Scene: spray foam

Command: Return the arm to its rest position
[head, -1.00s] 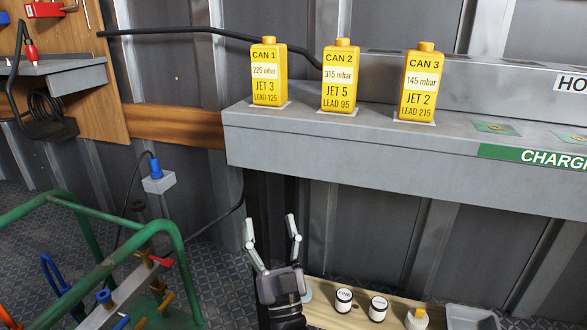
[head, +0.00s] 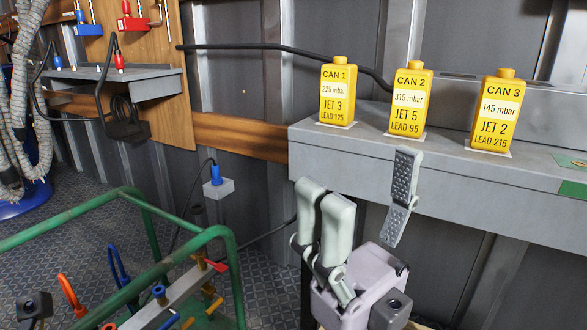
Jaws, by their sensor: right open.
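My right gripper (head: 366,174) is large and close in the lower middle of the head view. Its fingers point up and stand wide apart, with nothing between them. One finger shows its dark gripping pad. The fingers overlap the front of the grey shelf in the picture, below the yellow cans; I see no contact. Yellow CAN 1 (head: 338,92), CAN 2 (head: 410,100) and CAN 3 (head: 495,112) stand upright on the grey shelf (head: 310,140). My left gripper is not in view.
A green tube frame (head: 150,222) with coloured hoses and valves stands at lower left. A wooden wall board (head: 150,60) with a small grey shelf (head: 150,85) is at upper left. A ribbed hose (head: 25,90) hangs at far left. Patterned floor lies open behind the frame.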

